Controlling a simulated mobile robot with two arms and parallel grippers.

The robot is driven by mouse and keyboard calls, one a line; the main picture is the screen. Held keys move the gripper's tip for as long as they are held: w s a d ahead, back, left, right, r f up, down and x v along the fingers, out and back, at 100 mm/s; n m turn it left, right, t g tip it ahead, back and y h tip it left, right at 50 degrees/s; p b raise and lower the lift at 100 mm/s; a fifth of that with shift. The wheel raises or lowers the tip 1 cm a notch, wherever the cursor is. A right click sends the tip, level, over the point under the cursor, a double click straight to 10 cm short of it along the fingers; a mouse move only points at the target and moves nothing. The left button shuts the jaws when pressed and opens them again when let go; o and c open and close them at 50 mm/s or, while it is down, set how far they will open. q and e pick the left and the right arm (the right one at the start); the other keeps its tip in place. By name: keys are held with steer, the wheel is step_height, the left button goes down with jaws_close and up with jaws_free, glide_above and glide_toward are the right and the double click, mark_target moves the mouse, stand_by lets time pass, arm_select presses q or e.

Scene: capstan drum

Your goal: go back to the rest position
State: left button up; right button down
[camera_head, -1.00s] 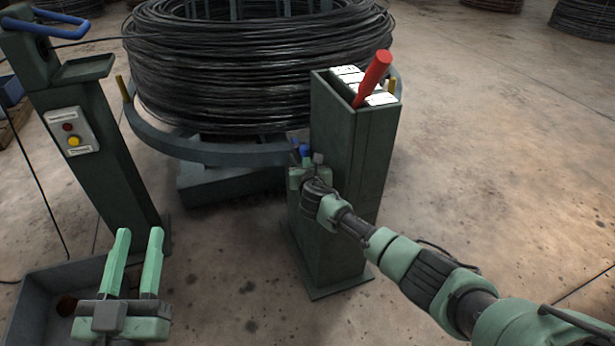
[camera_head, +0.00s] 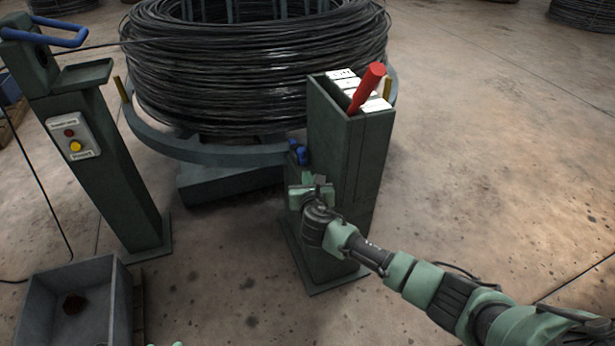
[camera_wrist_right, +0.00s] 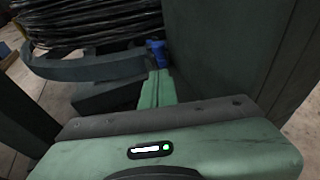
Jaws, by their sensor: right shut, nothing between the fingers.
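My right gripper (camera_head: 311,183) is shut and empty. It is beside the left face of the dark green box post (camera_head: 345,190), just below a small blue part (camera_head: 298,152). The right wrist view shows its green fingers (camera_wrist_right: 157,89) together, with the blue part (camera_wrist_right: 157,52) beyond the tips and apart from them. Of my left gripper (camera_head: 164,344), only two green fingertips, set apart, show at the bottom edge; the rest is out of frame.
A red handle (camera_head: 367,88) and white-topped blocks (camera_head: 343,74) stick out of the post's top. Behind is a large wire coil (camera_head: 250,70) within a curved grey rail (camera_head: 220,156). A control pedestal (camera_head: 110,170) and grey bin (camera_head: 112,300) stand left. Floor at right is open.

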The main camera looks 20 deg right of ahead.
arm_select(q)
steer(key=shift+s+a+f+g, duration=0.15)
steer(key=shift+s+f, duration=0.05)
steer(key=shift+s, duration=0.15)
steer(key=shift+s+a+f+g, duration=0.1)
steer(key=shift+s+f+g, duration=0.1)
steer(key=shift+s, duration=0.15)
arm_select(e)
steer(key=shift+s+a+r, duration=0.1)
steer(key=shift+s, duration=0.2)
